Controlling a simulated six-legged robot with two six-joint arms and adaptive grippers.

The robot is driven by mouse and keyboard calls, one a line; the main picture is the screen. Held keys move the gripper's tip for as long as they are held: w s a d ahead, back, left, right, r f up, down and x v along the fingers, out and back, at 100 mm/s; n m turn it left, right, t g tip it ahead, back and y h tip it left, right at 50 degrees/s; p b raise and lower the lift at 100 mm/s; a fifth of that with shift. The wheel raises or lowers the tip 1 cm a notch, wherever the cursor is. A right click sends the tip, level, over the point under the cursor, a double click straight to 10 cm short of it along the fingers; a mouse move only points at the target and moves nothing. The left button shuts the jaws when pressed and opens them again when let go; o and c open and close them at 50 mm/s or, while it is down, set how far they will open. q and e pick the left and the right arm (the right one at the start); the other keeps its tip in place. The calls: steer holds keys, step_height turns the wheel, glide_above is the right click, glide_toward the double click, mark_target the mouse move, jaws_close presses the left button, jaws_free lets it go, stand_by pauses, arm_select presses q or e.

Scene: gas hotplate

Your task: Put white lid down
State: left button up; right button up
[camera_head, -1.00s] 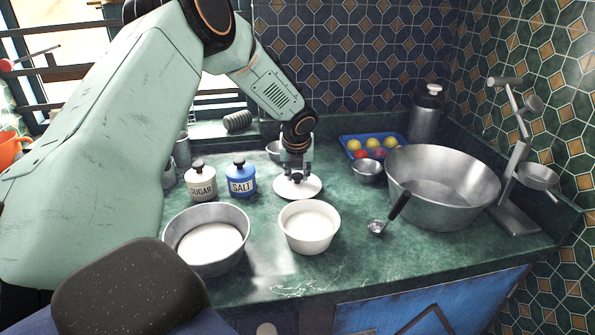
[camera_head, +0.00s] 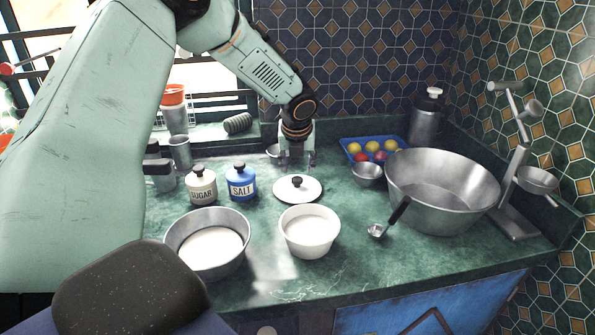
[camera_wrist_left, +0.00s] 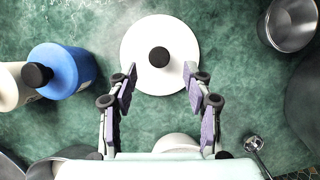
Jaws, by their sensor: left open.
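The white lid (camera_head: 297,193) with a black knob lies flat on the green counter, behind the white bowl (camera_head: 310,235). In the left wrist view the lid (camera_wrist_left: 178,78) is at top centre, its knob between the lines of the fingers but beyond their tips. My left gripper (camera_head: 296,161) is open and empty, above and a little behind the lid, apart from the knob. In the left wrist view its two fingers (camera_wrist_left: 160,82) are spread wide. My right gripper is not in view.
The blue salt jar (camera_head: 241,184) and the sugar jar (camera_head: 201,188) stand left of the lid. A metal bowl (camera_head: 173,228) with white contents is at front left. A small metal bowl (camera_head: 367,175), a blue fruit tray (camera_head: 347,151) and a large metal basin (camera_head: 440,213) are at right.

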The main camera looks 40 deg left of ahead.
arm_select(q)
steer(key=v, duration=0.6)
steer(key=shift+r+p, duration=0.25)
steer(key=shift+p, duration=0.2)
steer(key=shift+s+d, duration=0.15)
steer(key=shift+s, duration=0.1)
steer(key=shift+w, duration=0.1)
stand_by(0.7)
